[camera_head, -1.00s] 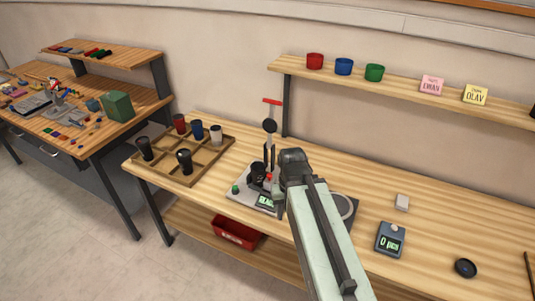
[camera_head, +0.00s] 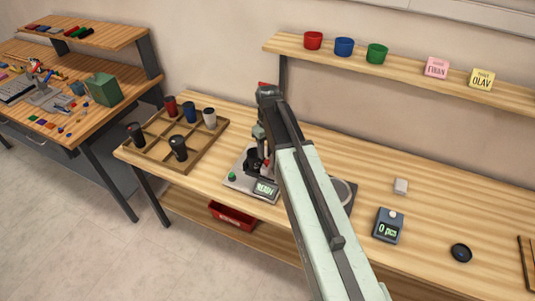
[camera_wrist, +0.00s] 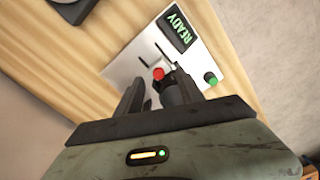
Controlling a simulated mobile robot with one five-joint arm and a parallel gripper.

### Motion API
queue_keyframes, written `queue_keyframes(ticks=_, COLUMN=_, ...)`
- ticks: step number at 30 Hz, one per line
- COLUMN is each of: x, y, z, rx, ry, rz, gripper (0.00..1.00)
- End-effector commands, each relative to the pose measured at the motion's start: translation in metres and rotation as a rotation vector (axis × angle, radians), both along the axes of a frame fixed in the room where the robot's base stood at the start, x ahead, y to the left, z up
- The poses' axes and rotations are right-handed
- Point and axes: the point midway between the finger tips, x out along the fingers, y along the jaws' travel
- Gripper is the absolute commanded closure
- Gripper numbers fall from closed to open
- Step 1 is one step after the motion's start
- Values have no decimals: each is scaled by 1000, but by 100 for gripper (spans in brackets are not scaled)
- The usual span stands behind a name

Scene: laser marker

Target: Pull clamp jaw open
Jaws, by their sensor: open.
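The laser marker (camera_head: 243,180) stands on the bench as a pale base with a lit READY display (camera_head: 266,188) and a green button (camera_head: 232,176). In the wrist view my gripper (camera_wrist: 157,88) is open above the marker's base (camera_wrist: 150,50). A red knob (camera_wrist: 158,73) shows just beyond and between the fingertips. I cannot clearly make out the clamp jaw, and whether I touch anything is unclear.
A wooden tray (camera_head: 190,167) with several cups stands left of the marker. A small device reading 0 pcs (camera_head: 388,226), a pale block (camera_head: 401,186) and a dark disc (camera_head: 461,252) lie to the right. The shelf (camera_head: 400,68) runs above the bench.

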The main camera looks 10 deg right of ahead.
Motion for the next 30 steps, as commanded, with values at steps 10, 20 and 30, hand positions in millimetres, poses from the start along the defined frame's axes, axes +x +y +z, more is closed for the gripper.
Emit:
queue_keyframes(ticks=10, x=20, y=1, z=-2, rx=0, ry=0, rz=78, gripper=55)
queue_keyframes(ticks=20, x=20, y=1, z=-55, rx=0, ry=0, rz=75, gripper=55)
queue_keyframes(ticks=30, x=19, y=1, z=-74, rx=0, ry=0, rz=74, gripper=55)
